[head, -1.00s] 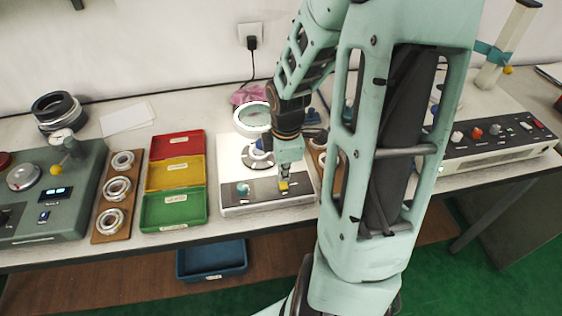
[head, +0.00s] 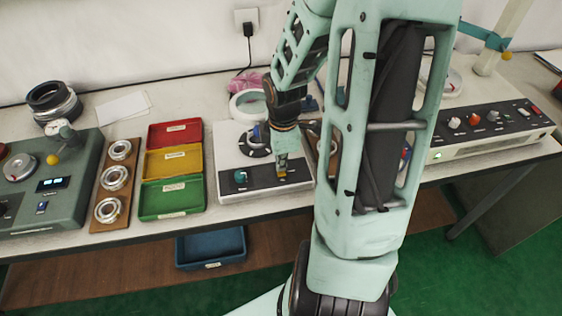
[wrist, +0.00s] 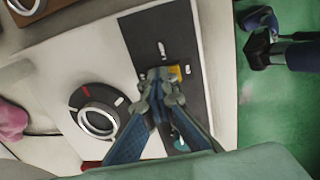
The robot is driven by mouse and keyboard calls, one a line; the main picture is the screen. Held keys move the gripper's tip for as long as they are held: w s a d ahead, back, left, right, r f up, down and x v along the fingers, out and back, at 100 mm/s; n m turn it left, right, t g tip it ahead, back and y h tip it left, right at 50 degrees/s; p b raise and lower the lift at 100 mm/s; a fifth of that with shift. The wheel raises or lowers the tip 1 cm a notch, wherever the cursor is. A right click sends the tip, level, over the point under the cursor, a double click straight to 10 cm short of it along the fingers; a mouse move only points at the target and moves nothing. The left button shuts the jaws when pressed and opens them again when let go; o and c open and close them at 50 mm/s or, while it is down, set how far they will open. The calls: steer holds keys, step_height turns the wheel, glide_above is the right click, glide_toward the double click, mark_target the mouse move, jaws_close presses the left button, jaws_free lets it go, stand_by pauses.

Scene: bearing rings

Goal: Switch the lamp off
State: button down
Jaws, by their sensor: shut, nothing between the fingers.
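The ring lamp (head: 248,104) stands at the back of a white box (head: 228,150) and looks pale, without a bright glow. The box's dark front panel (head: 262,183) carries a teal knob (head: 240,175) and a yellow switch (wrist: 178,72). My gripper (head: 281,174) is shut and empty, pointing down at the panel's right part. In the wrist view, its fingertips (wrist: 162,82) are right beside the yellow switch and partly cover it. I cannot tell whether they touch it. The teal knob is partly behind a finger in the wrist view (wrist: 181,143).
Red (head: 174,134), yellow (head: 172,163) and green (head: 171,199) trays stand left of the box, then a wooden board (head: 98,199) with bearing rings. A grey-green instrument (head: 75,180) is farther left. A control unit (head: 490,140) stands right. My arm hides the table's middle right.

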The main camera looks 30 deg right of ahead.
steer(key=shift+s, duration=0.15)
steer(key=shift+s+a+p, duration=0.25)
steer(key=shift+s+p, duration=0.1)
steer(key=shift+s, duration=0.25)
steer(key=shift+r, duration=0.2)
